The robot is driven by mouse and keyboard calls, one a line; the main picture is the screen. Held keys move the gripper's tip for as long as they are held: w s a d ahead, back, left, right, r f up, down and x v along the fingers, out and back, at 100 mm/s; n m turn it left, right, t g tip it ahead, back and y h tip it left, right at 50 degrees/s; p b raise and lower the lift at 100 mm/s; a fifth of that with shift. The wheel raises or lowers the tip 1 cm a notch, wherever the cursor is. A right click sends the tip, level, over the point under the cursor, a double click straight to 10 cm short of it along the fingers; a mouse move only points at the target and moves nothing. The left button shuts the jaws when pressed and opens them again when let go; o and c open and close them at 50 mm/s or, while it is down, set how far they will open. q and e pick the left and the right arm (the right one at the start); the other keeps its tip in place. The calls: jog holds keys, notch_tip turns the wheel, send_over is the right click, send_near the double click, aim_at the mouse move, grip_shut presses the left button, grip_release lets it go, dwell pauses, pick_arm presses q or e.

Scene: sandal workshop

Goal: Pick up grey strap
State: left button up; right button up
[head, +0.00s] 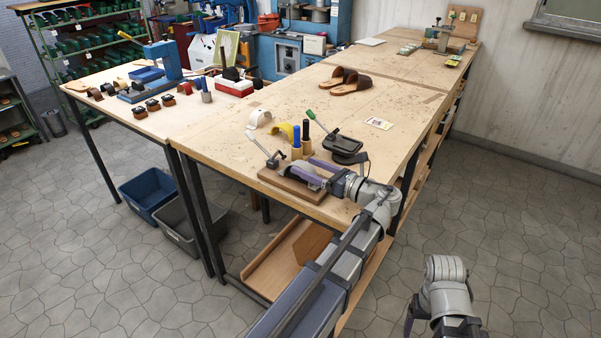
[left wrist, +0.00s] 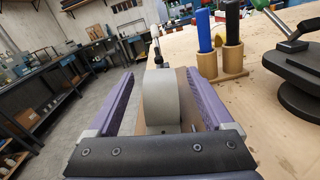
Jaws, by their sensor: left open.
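The grey strap (left wrist: 161,98) stands as a smooth upright band on a wooden board in the left wrist view. In the head view it (head: 303,168) is small and partly hidden by my gripper. My left gripper (left wrist: 158,85) is open, with one purple finger on each side of the strap. A gap shows on both sides, so the fingers do not appear closed on it. In the head view this gripper (head: 304,170) is low over the wooden board (head: 286,186) at the table's near end. My right gripper (head: 410,322) is only partly in view, off the table at bottom right.
A blue marker (head: 296,137) and a dark one stand in wooden holders just beyond the gripper. A black device with a green handle (head: 343,146) is to the right. A cream strap (head: 259,118) and yellow strap (head: 284,129) lie behind. Sandals (head: 352,88) sit farther back.

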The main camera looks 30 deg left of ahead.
aim_at(308, 168)
pick_arm(q)
jog(key=a, duration=0.3)
jog(key=shift+w+f, duration=0.1)
grip_shut()
dwell(0.5)
